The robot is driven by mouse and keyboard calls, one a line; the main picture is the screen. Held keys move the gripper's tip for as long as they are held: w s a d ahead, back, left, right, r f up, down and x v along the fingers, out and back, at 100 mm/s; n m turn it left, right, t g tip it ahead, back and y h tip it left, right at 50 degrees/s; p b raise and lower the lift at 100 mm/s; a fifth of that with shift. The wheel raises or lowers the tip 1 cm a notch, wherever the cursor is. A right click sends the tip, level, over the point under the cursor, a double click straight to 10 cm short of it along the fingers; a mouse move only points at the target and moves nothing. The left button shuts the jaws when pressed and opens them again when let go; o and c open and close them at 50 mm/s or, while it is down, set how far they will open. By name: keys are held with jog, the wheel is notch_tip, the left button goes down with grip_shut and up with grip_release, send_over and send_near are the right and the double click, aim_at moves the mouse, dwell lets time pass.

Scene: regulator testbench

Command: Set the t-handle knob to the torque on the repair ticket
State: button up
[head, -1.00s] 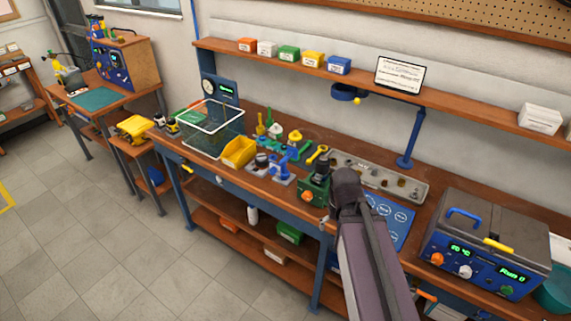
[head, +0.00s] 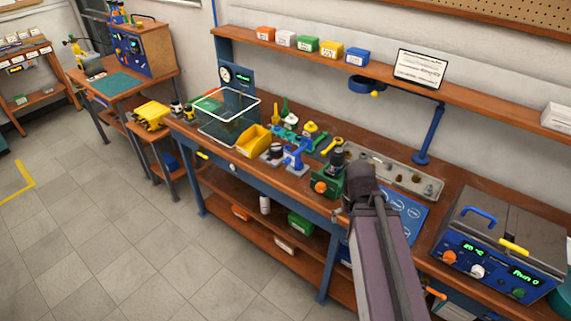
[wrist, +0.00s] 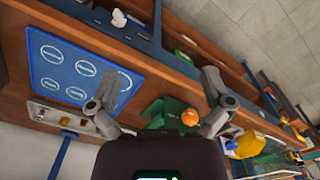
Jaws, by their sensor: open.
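A green box-like unit (head: 327,182) with an orange knob (head: 320,187) on its front stands near the bench's front edge. The wrist view also shows the green unit (wrist: 165,110) and its orange knob (wrist: 189,117). I cannot tell if this knob is the T-handle one. My gripper (wrist: 163,85) is open and empty, its fingers spread either side of the green unit in the picture. In the head view my arm hides most of the gripper. A framed white sheet (head: 420,69), perhaps the repair ticket, stands on the shelf; its writing is too small to read.
A blue panel with white rings (head: 405,218) and a metal tray (head: 400,172) lie near my arm. A blue-fronted unit with several knobs (head: 490,270) stands at right. Left of the green unit are a yellow bin (head: 254,141), a wire basket (head: 228,118) and small tools.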

jog(key=c, duration=0.4)
jog(key=shift+o, duration=0.2)
jog(key=w+a+f+n+t+h+b, duration=0.3)
jog(key=w+a+f+n+h+b, duration=0.1)
jog(key=w+n+b, duration=0.25)
jog(key=w+a+f+n+t+h+b, duration=0.2)
jog(key=w+a+f+n+h+b, duration=0.15)
jog(key=w+n+b, duration=0.3)
jog(key=w+a+r+n+t+h+b, duration=0.1)
jog(key=a+n+t+b, duration=0.3)
jog(key=a, duration=0.6)
jog(key=w+a+r+n+t+h+b, duration=0.2)
jog(key=w+a+n+t+b, duration=0.2)
jog(key=a+n, duration=0.4)
jog(key=shift+w+a+n+t+b, duration=0.4)
jog(key=shift+a+t+b, duration=0.45)
jog(key=shift+b, duration=0.3)
jog(key=shift+f, duration=0.1)
